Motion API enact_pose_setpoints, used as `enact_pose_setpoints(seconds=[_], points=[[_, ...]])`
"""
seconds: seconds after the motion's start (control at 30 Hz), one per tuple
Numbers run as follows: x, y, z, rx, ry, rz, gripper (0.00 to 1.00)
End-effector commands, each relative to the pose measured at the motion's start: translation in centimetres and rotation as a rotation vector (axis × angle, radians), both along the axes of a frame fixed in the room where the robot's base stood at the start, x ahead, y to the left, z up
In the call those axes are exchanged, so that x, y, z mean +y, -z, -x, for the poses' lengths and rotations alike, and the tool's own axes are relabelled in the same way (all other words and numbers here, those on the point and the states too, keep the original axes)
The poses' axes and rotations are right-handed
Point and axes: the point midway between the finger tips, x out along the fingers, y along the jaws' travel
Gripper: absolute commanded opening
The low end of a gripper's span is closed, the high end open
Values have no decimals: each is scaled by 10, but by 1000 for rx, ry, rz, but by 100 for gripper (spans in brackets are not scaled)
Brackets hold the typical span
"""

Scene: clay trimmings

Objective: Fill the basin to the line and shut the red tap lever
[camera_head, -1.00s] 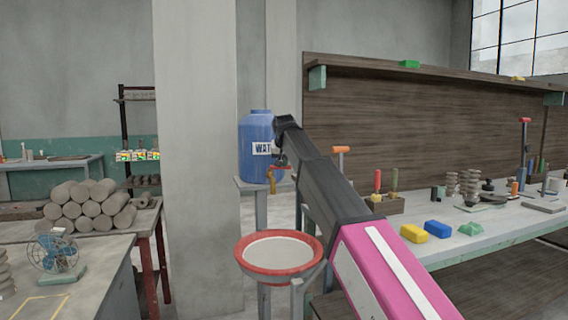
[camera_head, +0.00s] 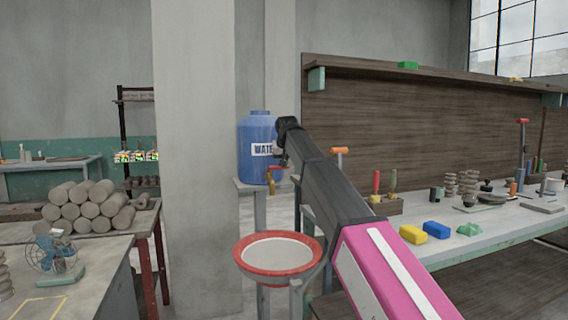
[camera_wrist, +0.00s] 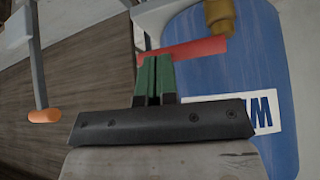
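The blue water barrel (camera_head: 257,135) stands on a small stand beside the pillar; its label is partly hidden by my arm. Its brass tap (camera_head: 271,184) points down, with the red lever (camera_head: 276,168) on top. The red-rimmed basin (camera_head: 240,247) sits lower in front; its inside looks pale grey, and I cannot make out a line or water level. No stream shows. My gripper (camera_wrist: 153,62) has its green fingers together with only a thin gap, right at the red lever (camera_wrist: 200,48); whether they touch it I cannot tell. The tap (camera_wrist: 220,15) is just beyond.
A workbench (camera_head: 480,245) at right holds a yellow block (camera_head: 413,234), a blue block (camera_head: 437,229) and several tools. An orange-headed tool (camera_wrist: 44,116) shows left in the wrist view.

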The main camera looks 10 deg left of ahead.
Motion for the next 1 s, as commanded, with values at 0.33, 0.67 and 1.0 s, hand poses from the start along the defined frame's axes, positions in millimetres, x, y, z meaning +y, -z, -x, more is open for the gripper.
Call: enact_pose_setpoints(seconds=[0.33, 0.67, 1.0], points=[[0, 0, 0, -3, 1, 0, 0], [3, 0, 13, -2, 1, -1, 0], [-1, -13, 14, -3, 2, -1, 0]])
